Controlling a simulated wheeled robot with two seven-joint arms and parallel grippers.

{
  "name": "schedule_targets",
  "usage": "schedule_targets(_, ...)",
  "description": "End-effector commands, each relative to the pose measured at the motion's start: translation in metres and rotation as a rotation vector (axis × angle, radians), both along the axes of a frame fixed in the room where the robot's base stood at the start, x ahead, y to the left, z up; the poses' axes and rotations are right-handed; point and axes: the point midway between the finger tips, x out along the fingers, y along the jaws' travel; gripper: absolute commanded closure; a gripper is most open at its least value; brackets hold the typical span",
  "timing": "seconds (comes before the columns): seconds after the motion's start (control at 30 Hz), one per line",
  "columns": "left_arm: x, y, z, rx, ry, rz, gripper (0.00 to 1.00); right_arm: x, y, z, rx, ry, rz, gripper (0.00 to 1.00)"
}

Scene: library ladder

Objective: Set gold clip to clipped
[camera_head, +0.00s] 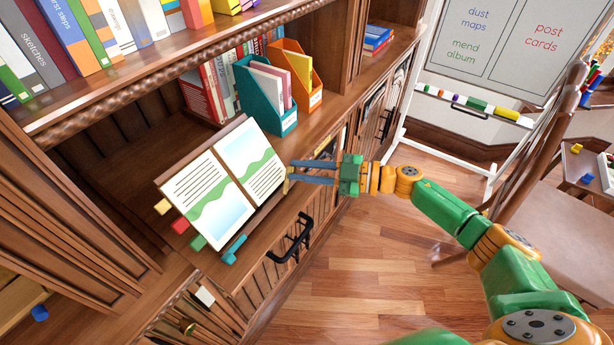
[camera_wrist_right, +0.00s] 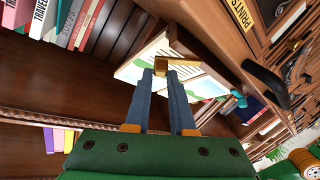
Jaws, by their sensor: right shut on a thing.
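An open book (camera_head: 222,185) with a green band across its pages leans on a stand on the wooden shelf; part of it shows in the right wrist view (camera_wrist_right: 150,55). The gold clip (camera_head: 287,185) is at the book's right edge, small and partly hidden by my fingers in the head view. In the right wrist view the gold clip (camera_wrist_right: 178,62) lies between the fingertips, against the page edge. My right gripper (camera_head: 291,172) is shut on the gold clip. I cannot tell how far the clip is turned. My left gripper is not in view.
A teal clip (camera_head: 233,249) sits at the book's lower edge, and coloured tabs (camera_head: 180,225) stick out on its left. Teal (camera_head: 268,95) and orange (camera_head: 298,75) file holders stand behind. A black handle (camera_head: 291,240) projects from the drawer below. Open floor lies to the right.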

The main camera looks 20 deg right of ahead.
Motion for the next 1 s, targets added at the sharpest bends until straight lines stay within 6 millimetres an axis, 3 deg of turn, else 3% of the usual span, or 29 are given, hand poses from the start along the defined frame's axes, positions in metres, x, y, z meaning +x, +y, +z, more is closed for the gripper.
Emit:
schedule_targets(0.4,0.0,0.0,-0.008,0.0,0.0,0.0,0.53,0.0,0.014,0.012,-0.256,-0.2,0.226,1.0)
schedule_targets(1.0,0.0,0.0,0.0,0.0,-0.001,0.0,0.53,-0.009,0.032,0.019,-0.542,-0.421,0.482,1.0)
